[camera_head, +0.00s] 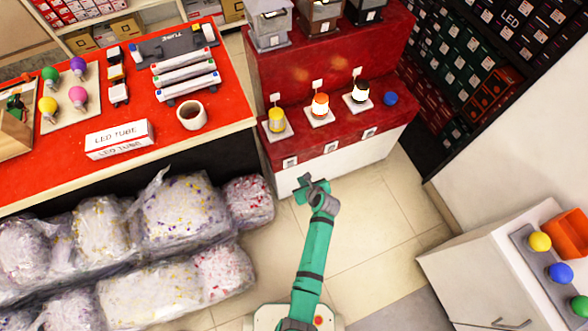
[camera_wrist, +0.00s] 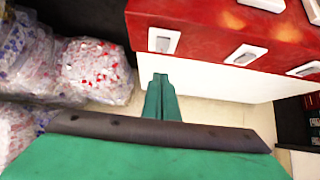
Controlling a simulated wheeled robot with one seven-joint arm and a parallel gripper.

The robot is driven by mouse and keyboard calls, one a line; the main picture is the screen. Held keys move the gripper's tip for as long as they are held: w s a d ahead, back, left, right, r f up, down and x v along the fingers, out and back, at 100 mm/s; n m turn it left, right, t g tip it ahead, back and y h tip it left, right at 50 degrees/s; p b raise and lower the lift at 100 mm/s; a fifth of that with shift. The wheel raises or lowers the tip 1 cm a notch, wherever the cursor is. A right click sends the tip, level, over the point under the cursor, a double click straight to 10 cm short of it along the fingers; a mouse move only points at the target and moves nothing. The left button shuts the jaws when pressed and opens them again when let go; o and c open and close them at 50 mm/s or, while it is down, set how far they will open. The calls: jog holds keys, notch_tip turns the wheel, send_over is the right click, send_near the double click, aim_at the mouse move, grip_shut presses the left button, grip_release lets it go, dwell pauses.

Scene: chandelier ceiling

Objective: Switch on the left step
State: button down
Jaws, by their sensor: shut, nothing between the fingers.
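A red stepped display (camera_head: 345,55) stands ahead of my gripper. The middle and right lamps glow; the left shows no clear glow. A small pale switch (camera_head: 290,161) sits on the step's front face below the left lamp; it also shows in the wrist view (camera_wrist: 163,40). My gripper (camera_head: 310,183) is shut and empty, just in front of and below this left switch, apart from it in the wrist view (camera_wrist: 160,82).
Two more switches, middle (camera_head: 330,147) and right (camera_head: 369,133), line the same face. Bagged pellets (camera_head: 185,215) are stacked left, below a red-topped table (camera_head: 225,85). A white cabinet (camera_head: 480,265) stands right. The floor (camera_head: 370,230) between is clear.

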aim_at(291, 164)
jog(key=shift+w+a+f, duration=0.55)
jog(key=shift+w+f, duration=0.3)
jog(key=shift+w, duration=0.45)
jog(key=shift+w+a+f, duration=0.5)
jog(key=shift+w+f, duration=0.35)
jog(key=shift+w, duration=0.4)
jog(key=shift+w+a+f, duration=0.55)
jog(key=shift+w+f, duration=0.3)
jog(key=shift+w, duration=0.45)
jog(key=shift+w, duration=0.15)
jog(key=shift+w+a+r, duration=0.1)
jog(key=shift+r, duration=0.75)
